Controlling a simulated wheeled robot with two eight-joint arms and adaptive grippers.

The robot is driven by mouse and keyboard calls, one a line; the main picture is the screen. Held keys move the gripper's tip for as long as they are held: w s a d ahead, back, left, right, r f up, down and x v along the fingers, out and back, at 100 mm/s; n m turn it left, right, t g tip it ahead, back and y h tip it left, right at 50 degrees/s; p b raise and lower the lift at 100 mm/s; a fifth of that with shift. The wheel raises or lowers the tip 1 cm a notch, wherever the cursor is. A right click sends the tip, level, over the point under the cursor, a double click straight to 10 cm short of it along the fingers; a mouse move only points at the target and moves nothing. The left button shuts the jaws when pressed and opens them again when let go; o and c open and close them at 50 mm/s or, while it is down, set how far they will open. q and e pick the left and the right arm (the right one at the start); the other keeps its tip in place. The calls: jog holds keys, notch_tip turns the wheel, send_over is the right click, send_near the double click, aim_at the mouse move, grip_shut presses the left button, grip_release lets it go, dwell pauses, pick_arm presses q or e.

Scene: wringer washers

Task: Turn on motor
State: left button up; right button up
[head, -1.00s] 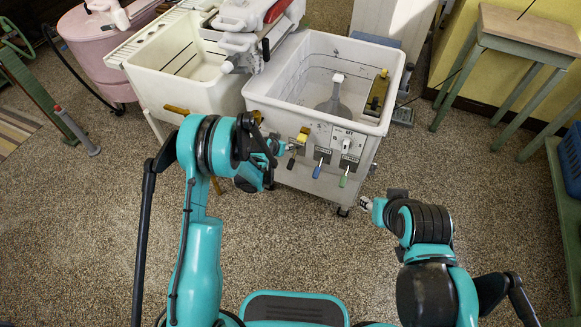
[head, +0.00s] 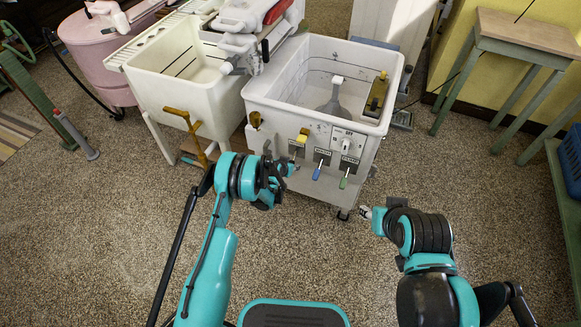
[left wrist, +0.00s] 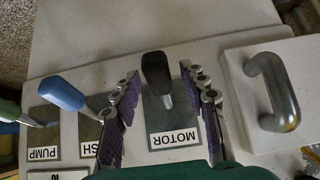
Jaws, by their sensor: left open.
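The white washer (head: 266,108) stands in the centre of the head view, with levers on its front. In the left wrist view the black motor lever (left wrist: 156,73) stands above a plate labelled MOTOR (left wrist: 174,138). My left gripper (left wrist: 161,92) is open, with one finger on each side of this lever; I cannot tell if either touches it. In the head view the left gripper (head: 284,168) is at the washer's front and mostly hides the black lever. My right gripper (head: 365,212) is low, right of the washer's front and apart from it; its jaws are too small to read.
A blue lever (left wrist: 62,93) and a green lever (left wrist: 12,110) sit beside the motor lever. A grey handle (left wrist: 275,92) is on its other side. A cream tub (head: 150,92) with a yellow-brown handle (head: 190,125) stands left. Floor in front is open.

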aim_at(292, 162)
pick_arm(q)
jog(key=shift+w, duration=0.1)
grip_shut()
jog(key=shift+d+r+g+y+p, duration=0.1)
jog(key=shift+r+g+y+p, duration=0.25)
jog(key=shift+r+g, duration=0.45)
jog(key=shift+r+g+y, duration=0.3)
jog(key=shift+r+g, duration=0.2)
jog(key=shift+g, duration=0.45)
jog(key=shift+r+g+y, duration=0.25)
jog(key=shift+r+g, duration=0.25)
jog(key=shift+g, duration=0.45)
grip_release()
jog(key=v, duration=1.2)
